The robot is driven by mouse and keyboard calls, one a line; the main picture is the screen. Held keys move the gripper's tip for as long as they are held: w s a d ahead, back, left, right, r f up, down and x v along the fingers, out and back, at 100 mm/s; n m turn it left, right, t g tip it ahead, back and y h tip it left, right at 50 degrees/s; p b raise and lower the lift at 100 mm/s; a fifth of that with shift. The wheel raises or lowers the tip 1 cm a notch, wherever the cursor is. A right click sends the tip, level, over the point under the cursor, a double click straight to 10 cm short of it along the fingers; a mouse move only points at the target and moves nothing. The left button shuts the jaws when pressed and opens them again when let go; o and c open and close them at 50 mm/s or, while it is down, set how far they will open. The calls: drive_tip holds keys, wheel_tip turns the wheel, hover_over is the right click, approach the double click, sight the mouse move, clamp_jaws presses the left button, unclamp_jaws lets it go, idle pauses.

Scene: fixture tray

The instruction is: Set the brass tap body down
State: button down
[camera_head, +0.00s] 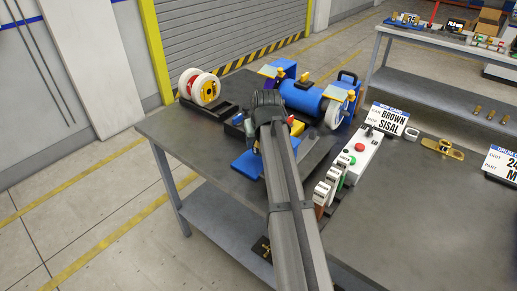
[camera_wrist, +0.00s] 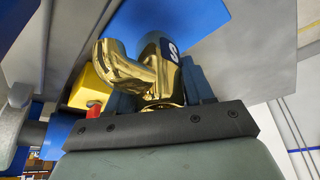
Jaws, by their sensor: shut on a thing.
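The brass tap body (camera_wrist: 125,72) is shiny gold, with a bent spout toward the left and a dark patch with a white mark on its right side. In the wrist view my gripper (camera_wrist: 160,90) is shut on it, with dark fingers on either side of its base. In the head view my arm covers most of the gripper and the tap body. A blue flat piece (camera_head: 246,164) lies on the table beside the arm's end. I cannot tell how far the tap body is from any surface below.
A blue cylindrical machine (camera_head: 303,97) with wheels stands behind the arm. White reels (camera_head: 205,89) in a black stand are at the back left. The table's left part (camera_head: 180,132) is clear.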

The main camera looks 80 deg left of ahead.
drive_tip(key=shift+f, duration=1.55)
drive_tip(key=shift+f, duration=0.15)
drive_tip(key=shift+c, duration=2.1)
unclamp_jaws()
drive_tip(key=v, duration=1.2)
